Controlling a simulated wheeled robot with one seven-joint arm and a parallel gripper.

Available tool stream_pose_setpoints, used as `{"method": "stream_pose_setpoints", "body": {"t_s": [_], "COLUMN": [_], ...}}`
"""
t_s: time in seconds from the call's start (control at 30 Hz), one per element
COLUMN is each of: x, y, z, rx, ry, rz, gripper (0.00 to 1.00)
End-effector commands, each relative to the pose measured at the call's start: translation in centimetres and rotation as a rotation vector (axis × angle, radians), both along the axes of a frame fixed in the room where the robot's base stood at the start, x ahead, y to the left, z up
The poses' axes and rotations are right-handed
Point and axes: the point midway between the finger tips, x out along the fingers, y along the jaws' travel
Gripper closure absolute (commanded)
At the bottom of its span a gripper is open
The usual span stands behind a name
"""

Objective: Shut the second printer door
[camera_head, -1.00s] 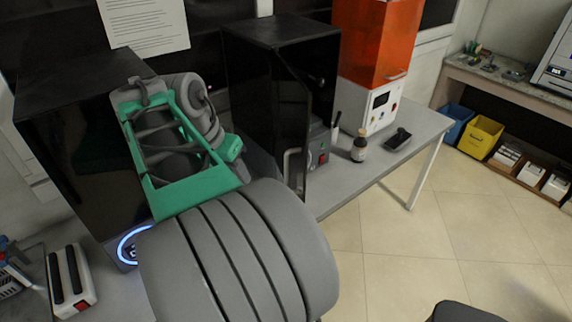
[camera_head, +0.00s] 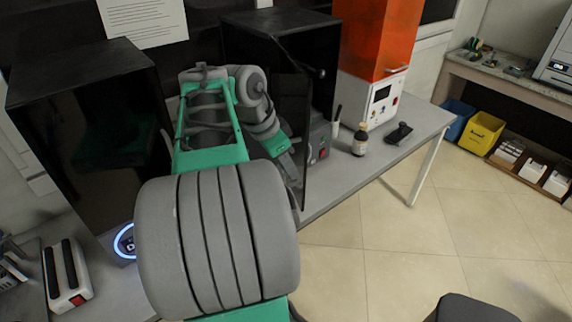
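The second printer (camera_head: 281,22) is the black box in the middle of the bench. Its dark door (camera_head: 292,100) stands open, swung out toward me and seen nearly edge-on. A small grey control panel with a red switch shows low, just right of the door. My arm reaches up to the left side of this door. My gripper (camera_head: 288,168) is at the arm's far end, close to the door's lower left side and mostly hidden by my own links. I cannot tell whether it touches the door or how its fingers stand.
Another black printer (camera_head: 75,75) with a blue-lit ring stands at left. An orange-topped machine (camera_head: 378,40) stands right of the second printer. A brown bottle (camera_head: 360,140) and a black scanner-like item (camera_head: 399,134) sit on the bench's right part. Tiled floor (camera_head: 440,230) is open at right.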

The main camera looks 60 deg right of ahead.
Motion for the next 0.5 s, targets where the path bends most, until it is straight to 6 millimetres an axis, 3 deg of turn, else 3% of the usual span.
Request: {"method": "stream_pose_setpoints", "body": {"t_s": [0.4, 0.5], "x": [0.03, 0.02], "y": [0.02, 0.02], "z": [0.02, 0.02], "rx": [0.0, 0.0], "ry": [0.0, 0.0], "rz": [0.001, 0.001], "gripper": [1.0, 1.0]}}
